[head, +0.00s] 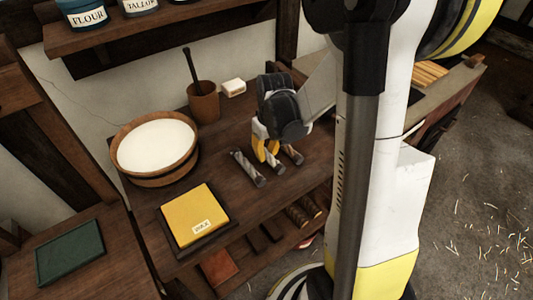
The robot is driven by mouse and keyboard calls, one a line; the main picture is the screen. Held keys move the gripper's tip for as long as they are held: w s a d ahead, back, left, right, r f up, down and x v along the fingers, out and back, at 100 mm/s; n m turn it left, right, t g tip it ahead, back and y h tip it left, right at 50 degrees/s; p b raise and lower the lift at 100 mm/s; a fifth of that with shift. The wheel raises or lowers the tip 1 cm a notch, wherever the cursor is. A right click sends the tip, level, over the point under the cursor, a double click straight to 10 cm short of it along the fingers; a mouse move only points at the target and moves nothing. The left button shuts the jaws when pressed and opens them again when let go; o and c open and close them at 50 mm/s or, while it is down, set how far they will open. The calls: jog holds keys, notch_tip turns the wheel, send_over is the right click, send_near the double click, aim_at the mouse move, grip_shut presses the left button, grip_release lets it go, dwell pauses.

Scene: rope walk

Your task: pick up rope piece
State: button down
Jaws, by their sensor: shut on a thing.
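Several short grey-brown rope pieces lie side by side on the dark wooden bench. The left rope piece (249,168) is in plain view. Another rope piece (292,154) lies to the right. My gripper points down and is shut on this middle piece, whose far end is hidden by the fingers. I cannot tell whether it is clear of the bench top.
A wooden tub (155,147) of white stuff, a brown mortar with pestle (203,102) and a small pale block (233,87) stand behind and left. A yellow wax block (194,213) lies at the front left. A shelf with jars (138,8) hangs above.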

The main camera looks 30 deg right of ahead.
aim_at(268, 151)
jog(key=r, duration=0.1)
jog(key=r+p, duration=0.1)
jog(key=r, duration=0.1)
jog(key=r+p, duration=0.1)
jog(key=shift+s+d+r, duration=0.2)
jog(key=shift+s, duration=0.15)
jog(key=s+d+r+p, duration=0.4)
jog(key=s+d+r, duration=0.1)
jog(key=s, duration=0.4)
jog(key=shift+s+r, duration=0.35)
jog(key=shift+r, duration=0.15)
jog(key=shift+w, duration=0.1)
